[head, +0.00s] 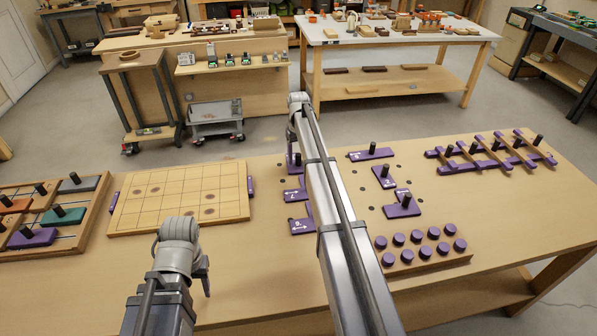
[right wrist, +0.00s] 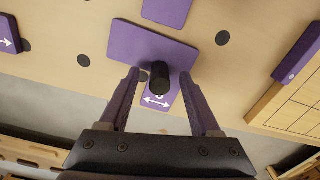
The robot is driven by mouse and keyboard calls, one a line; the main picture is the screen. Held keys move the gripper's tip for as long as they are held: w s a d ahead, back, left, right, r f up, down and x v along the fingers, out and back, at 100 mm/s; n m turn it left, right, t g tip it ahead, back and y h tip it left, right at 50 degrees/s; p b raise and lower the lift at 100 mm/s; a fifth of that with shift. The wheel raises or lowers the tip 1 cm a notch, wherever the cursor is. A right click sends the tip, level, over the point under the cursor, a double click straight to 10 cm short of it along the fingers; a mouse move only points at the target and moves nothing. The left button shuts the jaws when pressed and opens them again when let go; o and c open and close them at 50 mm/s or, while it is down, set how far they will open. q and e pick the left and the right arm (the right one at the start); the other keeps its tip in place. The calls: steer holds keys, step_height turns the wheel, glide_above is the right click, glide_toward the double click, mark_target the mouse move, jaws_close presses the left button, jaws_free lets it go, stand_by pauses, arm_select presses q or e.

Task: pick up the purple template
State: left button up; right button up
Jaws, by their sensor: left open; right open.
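In the right wrist view, a flat purple plate (right wrist: 125,45) with an upright black knob (right wrist: 160,76) lies on the bench. My right gripper (right wrist: 158,74) is open, with its purple fingers on either side of the knob; contact cannot be told. In the head view my right arm hides most of this spot. At the far left, a rack (head: 97,212) holds colored pieces with black knobs, including a purple one (head: 33,238). More purple plates (head: 371,154) with knobs lie right of my right arm. My left gripper (head: 204,275) is open and empty, between the rack and my right arm.
A gridded wooden board (head: 180,190) lies between the rack and my right arm. A block with round purple pegs (head: 423,252) stands at front right; a purple and wooden lattice (head: 493,155) lies far right. The bench's right front is clear.

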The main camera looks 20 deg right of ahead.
steer(key=shift+f, duration=0.65)
steer(key=shift+r, duration=0.1)
jaws_close()
